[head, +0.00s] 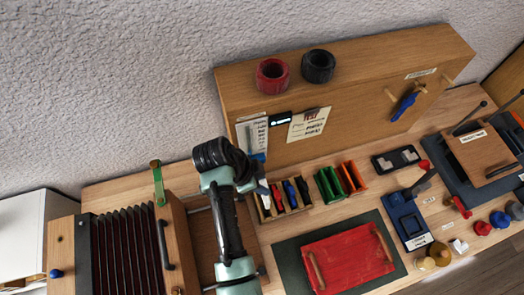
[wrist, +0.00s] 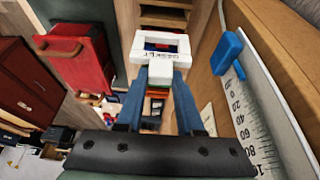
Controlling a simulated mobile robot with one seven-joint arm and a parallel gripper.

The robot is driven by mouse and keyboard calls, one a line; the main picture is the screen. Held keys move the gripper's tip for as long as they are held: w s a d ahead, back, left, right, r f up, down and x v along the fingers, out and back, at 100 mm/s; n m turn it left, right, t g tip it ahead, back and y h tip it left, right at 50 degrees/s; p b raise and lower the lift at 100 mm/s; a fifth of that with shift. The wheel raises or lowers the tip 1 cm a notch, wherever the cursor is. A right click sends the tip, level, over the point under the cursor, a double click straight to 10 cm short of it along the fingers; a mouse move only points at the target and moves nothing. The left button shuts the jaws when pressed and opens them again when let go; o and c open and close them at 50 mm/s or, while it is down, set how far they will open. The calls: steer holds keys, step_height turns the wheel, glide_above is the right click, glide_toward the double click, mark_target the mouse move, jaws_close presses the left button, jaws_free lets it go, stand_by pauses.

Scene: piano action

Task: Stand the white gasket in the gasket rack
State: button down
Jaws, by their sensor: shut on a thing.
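The white gasket (wrist: 138,50) is a square frame with dark lettering and a lower tab. In the wrist view my gripper (wrist: 160,77) has its two blue fingers shut on that tab, and the frame sticks out beyond the fingertips. Red and blue show through its opening. In the head view my gripper (head: 262,187) is mostly hidden by my arm, beside a slotted wooden rack (head: 265,215) holding several coloured pieces. No label readable in these frames tells which rack is the gasket rack.
Right of the wooden rack stand green dividers (head: 330,184) and orange ones (head: 354,177). A red tray (head: 345,262) lies in front. A wooden box (head: 350,72) rises behind. A pleated bellows (head: 125,250) is at left. A ruler (wrist: 250,125) with a blue clip is close on the wrist view's right.

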steer(key=shift+w+f, duration=0.1)
steer(key=shift+w, duration=0.2)
steer(key=shift+s+f+b, duration=0.25)
steer(key=shift+f+b, duration=0.4)
steer(key=shift+b, duration=0.1)
step_height(320, 180, down, 7)
steer(key=b, duration=0.6)
steer(key=shift+w, duration=0.1)
steer(key=shift+f+b, duration=1.5)
steer(key=shift+f, duration=0.65)
stand_by(1.5)
stand_by(0.4)
steer(key=shift+c, duration=1.1)
jaws_free()
steer(key=shift+r, duration=0.1)
steer(key=shift+r+p, duration=3.5)
steer(key=shift+r, duration=0.25)
